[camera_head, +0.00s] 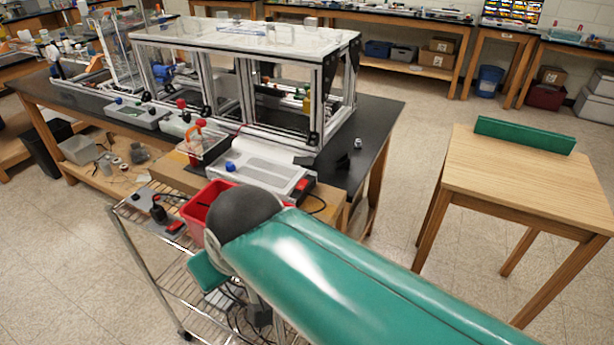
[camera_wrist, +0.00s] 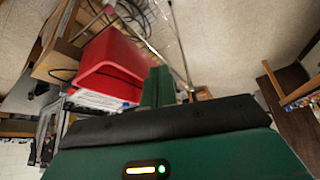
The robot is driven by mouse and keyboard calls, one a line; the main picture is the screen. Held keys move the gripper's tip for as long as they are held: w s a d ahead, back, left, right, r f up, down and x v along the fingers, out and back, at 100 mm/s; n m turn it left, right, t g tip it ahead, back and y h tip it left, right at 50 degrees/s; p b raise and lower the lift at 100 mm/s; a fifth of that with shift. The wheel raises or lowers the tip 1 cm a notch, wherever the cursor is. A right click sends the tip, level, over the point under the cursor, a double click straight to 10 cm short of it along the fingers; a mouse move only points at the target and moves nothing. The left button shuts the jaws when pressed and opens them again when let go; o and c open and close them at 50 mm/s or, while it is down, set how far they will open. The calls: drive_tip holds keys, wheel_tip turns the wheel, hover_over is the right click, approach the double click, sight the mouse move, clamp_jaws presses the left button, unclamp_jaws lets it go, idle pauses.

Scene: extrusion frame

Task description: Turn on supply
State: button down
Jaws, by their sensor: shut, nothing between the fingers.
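A grey strip (camera_head: 160,212) with black plugs and a red switch-like part lies on the wire rack below, left of the red bin (camera_head: 196,212). My gripper's green fingers (camera_wrist: 158,86) are together and empty in the wrist view, beside the red bin (camera_wrist: 112,66). My arm hides much of the rack in the head view.
A metal extrusion frame (camera_head: 318,75) with clear panels stands on the dark bench. A wooden table (camera_head: 520,180) is at the right, with open floor between. Black cables hang around the wire rack (camera_head: 150,262).

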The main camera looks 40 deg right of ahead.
drive_tip(key=m+t+y, duration=0.2)
drive_tip(key=m+t, duration=0.1)
drive_tip(key=m, duration=1.7)
hover_over(302, 185)
drive_tip(key=s+a, duration=0.1)
drive_tip(key=s, duration=0.1)
drive_tip(key=shift+w+a+r, duration=0.2)
drive_tip(key=shift+r, duration=0.1)
drive_tip(key=shift+f, duration=0.1)
drive_tip(key=shift+n, duration=0.3)
drive_tip(key=shift+w+d+f, duration=0.15)
drive_tip(key=shift+d+f, duration=0.2)
drive_tip(key=shift+f, duration=1.05)
drive_tip(key=shift+w+d+f, duration=0.1)
drive_tip(key=shift+d+f, duration=0.3)
drive_tip(key=shift+f, duration=0.95)
drive_tip(key=shift+w+d+f, duration=0.15)
drive_tip(key=shift+d+f, duration=0.2)
drive_tip(key=shift+f, duration=1.05)
drive_tip(key=shift+f, duration=0.1)
